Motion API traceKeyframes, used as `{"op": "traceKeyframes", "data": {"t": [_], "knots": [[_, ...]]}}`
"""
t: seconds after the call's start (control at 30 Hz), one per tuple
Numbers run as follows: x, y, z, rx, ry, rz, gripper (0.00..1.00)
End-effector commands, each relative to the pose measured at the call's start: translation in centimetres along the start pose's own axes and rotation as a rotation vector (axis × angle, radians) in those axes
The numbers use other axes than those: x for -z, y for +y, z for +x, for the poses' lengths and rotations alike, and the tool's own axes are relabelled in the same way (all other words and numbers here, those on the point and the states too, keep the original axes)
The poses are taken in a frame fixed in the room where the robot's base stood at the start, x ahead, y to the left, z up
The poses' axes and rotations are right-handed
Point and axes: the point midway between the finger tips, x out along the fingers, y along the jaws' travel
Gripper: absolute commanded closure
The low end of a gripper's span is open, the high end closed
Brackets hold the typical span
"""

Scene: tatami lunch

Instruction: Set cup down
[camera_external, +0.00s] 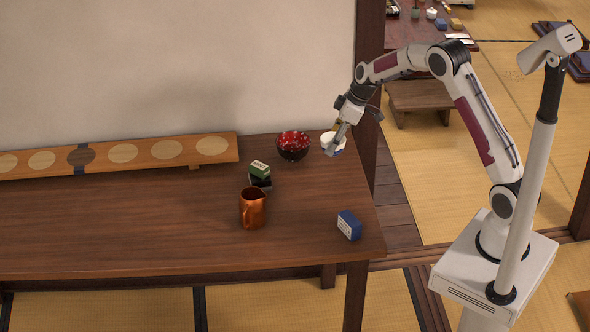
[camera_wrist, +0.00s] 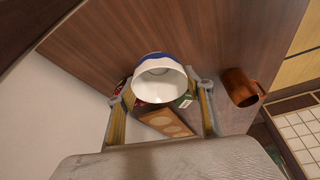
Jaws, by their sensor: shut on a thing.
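A white cup with a blue band (camera_external: 329,139) is between the fingers of my gripper (camera_external: 337,147), at the table's back right corner. My gripper is shut on it. In the wrist view the cup (camera_wrist: 160,78) shows its open white mouth toward the camera, with a finger of my gripper (camera_wrist: 162,110) on either side. The wooden table (camera_external: 130,230) lies beyond it. I cannot tell whether the cup's base touches the tabletop.
A red patterned bowl (camera_external: 293,145) stands just left of the cup. Stacked small boxes (camera_external: 259,170), a copper mug (camera_external: 252,208) and a blue box (camera_external: 349,225) stand farther forward. A long board with round inlays (camera_external: 160,152) lies along the back left. The left front tabletop is clear.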

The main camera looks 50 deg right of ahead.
Motion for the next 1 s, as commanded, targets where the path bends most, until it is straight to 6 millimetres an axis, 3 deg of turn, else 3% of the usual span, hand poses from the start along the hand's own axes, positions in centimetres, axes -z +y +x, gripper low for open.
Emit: {"op": "traceKeyframes", "data": {"t": [0.23,0.5,0.73,1.0], "knots": [[0.2,-5.4,-0.4,0.078,-0.015,-0.130,0.72],[-1.1,-10.0,-0.7,0.174,-0.024,-0.348,0.72],[-2.4,-12.1,-0.7,0.237,-0.018,-0.504,0.72],[-2.6,-12.6,-0.7,0.258,-0.006,-0.602,0.72]]}}
